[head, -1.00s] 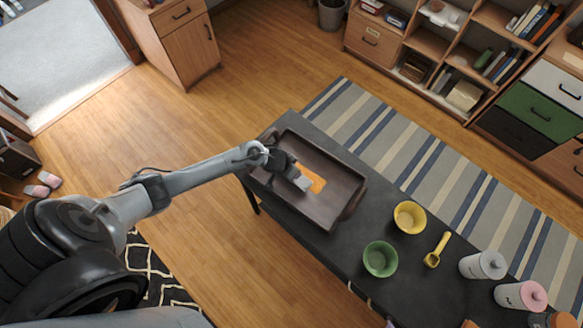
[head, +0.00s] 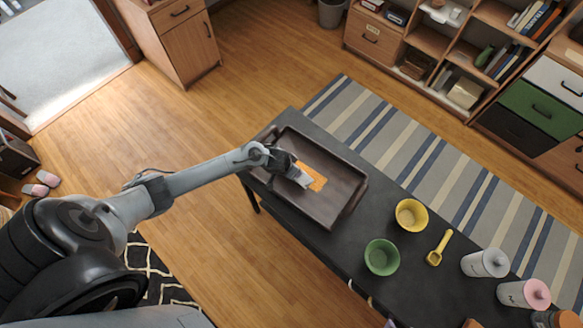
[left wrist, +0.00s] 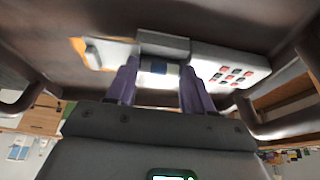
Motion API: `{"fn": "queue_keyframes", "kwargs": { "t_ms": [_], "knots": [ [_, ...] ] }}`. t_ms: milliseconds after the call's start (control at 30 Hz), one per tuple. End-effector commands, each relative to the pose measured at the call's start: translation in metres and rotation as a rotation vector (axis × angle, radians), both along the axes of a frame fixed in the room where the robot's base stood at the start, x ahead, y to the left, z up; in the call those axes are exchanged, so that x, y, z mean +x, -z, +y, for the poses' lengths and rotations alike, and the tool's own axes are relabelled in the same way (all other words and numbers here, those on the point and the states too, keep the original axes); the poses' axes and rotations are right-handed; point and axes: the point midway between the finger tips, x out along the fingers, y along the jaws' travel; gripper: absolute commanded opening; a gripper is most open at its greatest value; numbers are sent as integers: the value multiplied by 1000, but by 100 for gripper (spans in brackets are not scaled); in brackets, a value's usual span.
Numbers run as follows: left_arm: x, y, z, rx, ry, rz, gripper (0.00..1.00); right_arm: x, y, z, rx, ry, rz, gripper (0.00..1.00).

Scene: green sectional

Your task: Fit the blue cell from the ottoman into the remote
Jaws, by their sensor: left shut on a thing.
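My left gripper (left wrist: 158,85) points into a dark brown tray (head: 345,205). Its purple fingers are shut on a small piece, the blue cell (left wrist: 159,70), which shows dark blue and pale parts. The white remote (left wrist: 230,70), with red and grey buttons, lies just beyond the fingers, and a grey block adjoins its left side. The cell is close to the remote; I cannot tell whether it is seated. In the head view my left gripper (head: 297,174) covers most of this, beside an orange patch (head: 315,180). My right gripper is not in view.
The tray stands on a dark table (head: 340,245). A yellow bowl (head: 411,215), a green bowl (head: 381,257), a yellow scoop (head: 439,248) and canisters stand to the right. A grey piece (left wrist: 93,53) lies on the orange patch. The tray walls rise around the gripper.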

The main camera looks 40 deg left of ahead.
Motion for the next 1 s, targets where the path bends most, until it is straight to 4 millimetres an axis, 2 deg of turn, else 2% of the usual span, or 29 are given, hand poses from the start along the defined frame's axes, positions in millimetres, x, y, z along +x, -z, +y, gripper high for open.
{"fn": "queue_keyframes", "kwargs": {
  "t_ms": [33,67,200,233,1000],
  "knots": [
    [-7,10,2,5,-3,18,23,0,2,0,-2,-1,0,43],
    [-7,10,2,5,-3,18,56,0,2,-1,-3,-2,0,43],
    [-8,11,2,5,-3,20,78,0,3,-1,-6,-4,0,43],
    [-8,11,2,7,-2,20,80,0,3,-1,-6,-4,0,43],
    [-11,9,4,10,-3,24,82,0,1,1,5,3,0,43]
  ]
}}
